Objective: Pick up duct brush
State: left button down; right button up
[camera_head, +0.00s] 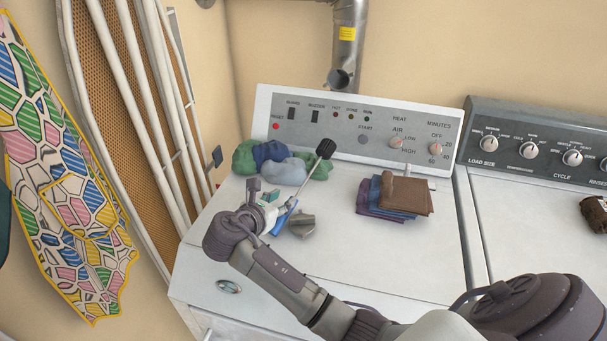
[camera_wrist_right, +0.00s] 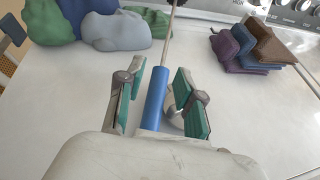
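The duct brush has a blue handle (camera_wrist_right: 154,97), a thin grey rod and a black bristle head (camera_head: 326,148). It is on the white dryer top, with its head toward the control panel. My right gripper (camera_head: 265,195) is at the handle end. In the right wrist view its teal-padded fingers (camera_wrist_right: 160,98) are apart, with the handle between them. A gap shows on each side of the handle, nearer the left finger. The handle's lower end is hidden by the gripper body. My left gripper is not in view.
Crumpled green, blue and grey cloths (camera_head: 287,172) lie left of the brush head. Folded brown, blue and purple cloths (camera_head: 403,194) lie to the right. A small grey object (camera_head: 303,226) sits beside the handle. The dryer's control panel (camera_head: 352,127) rises behind. The dryer's front right top is clear.

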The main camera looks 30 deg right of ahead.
aim_at(301, 188)
jog(key=x, duration=0.5)
jog(key=shift+s+d, duration=0.1)
jog(key=shift+d, duration=0.05)
jog(key=shift+w+d, duration=0.2)
jog(key=d, duration=0.1)
jog(key=d+p, duration=0.1)
jog(key=w+d+f, duration=0.1)
jog(key=d, duration=0.1)
jog(key=shift+w+p, duration=0.1)
jog(key=shift+p, duration=0.3)
jog(key=shift+w+d+f, duration=0.2)
jog(key=shift+w+f, duration=0.05)
jog(key=shift+s, duration=0.1)
grip_shut()
